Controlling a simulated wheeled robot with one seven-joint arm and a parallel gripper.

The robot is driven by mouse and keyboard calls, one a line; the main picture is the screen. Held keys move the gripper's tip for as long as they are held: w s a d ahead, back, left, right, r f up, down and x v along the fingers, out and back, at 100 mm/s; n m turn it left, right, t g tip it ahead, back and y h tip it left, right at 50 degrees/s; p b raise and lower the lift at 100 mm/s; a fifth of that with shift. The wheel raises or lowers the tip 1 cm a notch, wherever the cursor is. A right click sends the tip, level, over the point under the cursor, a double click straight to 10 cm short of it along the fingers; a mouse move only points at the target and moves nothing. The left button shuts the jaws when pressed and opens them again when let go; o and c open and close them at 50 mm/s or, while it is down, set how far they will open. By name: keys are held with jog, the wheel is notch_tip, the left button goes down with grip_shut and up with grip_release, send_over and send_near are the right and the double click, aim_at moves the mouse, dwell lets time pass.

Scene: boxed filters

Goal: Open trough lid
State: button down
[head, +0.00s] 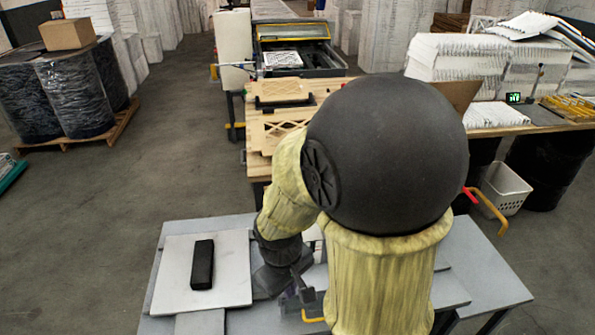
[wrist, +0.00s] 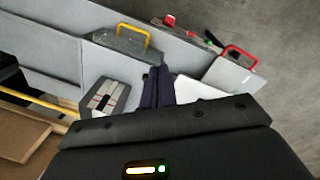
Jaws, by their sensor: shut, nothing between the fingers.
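My gripper (wrist: 158,72) is shut and empty; its dark fingers point away from the wrist camera, over the grey table. A grey lidded box with a yellow handle (wrist: 122,45) lies beyond the fingers to the left, apart from them in the picture. A pale box with a red handle (wrist: 232,75) is to the right. I cannot tell for certain which of these is the trough lid. In the head view my arm hides most of this area; part of a yellow handle (head: 313,319) shows at the bottom.
A grey box with slots (wrist: 105,97) stands just left of the fingers. On the table's left, a black block (head: 202,265) lies on a white plate (head: 232,282). A wooden bench (head: 258,168) is behind, and a white basket (head: 507,188) stands at right.

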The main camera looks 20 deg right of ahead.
jog(key=w+d+f+n+g+h+b, duration=0.15)
jog(key=d+n+g+h, duration=0.25)
jog(key=d+n+h, duration=0.9)
jog(key=w+a+r+n+t+h+b, duration=0.1)
jog(key=w+a+r+n+t+h, duration=0.2)
jog(key=n, duration=0.6)
jog(key=w+a+r+n+t+h+b, duration=0.1)
jog(key=w+a+r+n+t+h, duration=0.3)
jog(key=w+a+n+t, duration=0.3)
jog(key=w+n+t, duration=0.2)
jog(key=w, duration=0.1)
jog(key=shift+w+n+t, duration=0.2)
jog(key=shift+n+t, duration=0.2)
jog(key=shift+w+r, duration=0.1)
